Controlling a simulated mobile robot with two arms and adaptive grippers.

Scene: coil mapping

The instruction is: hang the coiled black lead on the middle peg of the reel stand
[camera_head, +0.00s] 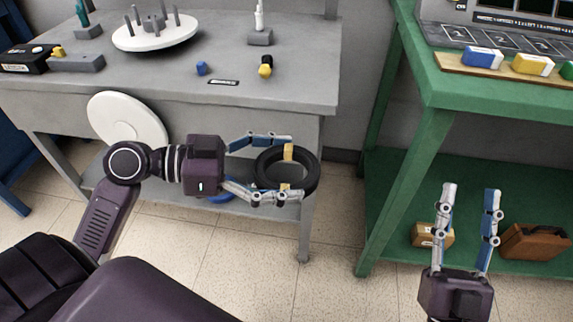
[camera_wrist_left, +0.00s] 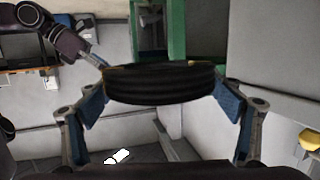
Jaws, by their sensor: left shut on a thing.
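The coiled black lead (camera_head: 312,174) is a thick black ring with tan ties. My left gripper (camera_head: 283,167) is shut on it, one finger on its far side and one on its near side, and holds it off the floor in front of the grey table. In the left wrist view the coil (camera_wrist_left: 160,85) spans the space between the fingers. A round white base (camera_head: 125,40) with several upright grey pegs stands at the back left of the grey table; I cannot tell whether this is the reel stand. My right gripper (camera_head: 468,190) is open and empty.
The grey table (camera_head: 300,85) also holds a blue piece (camera_head: 202,68), a black-and-yellow piece (camera_head: 265,67) and grey blocks. A white disc (camera_head: 125,118) is at its front edge. A green bench (camera_head: 450,95) is on the right, with a brown case (camera_head: 535,241) on its lower shelf.

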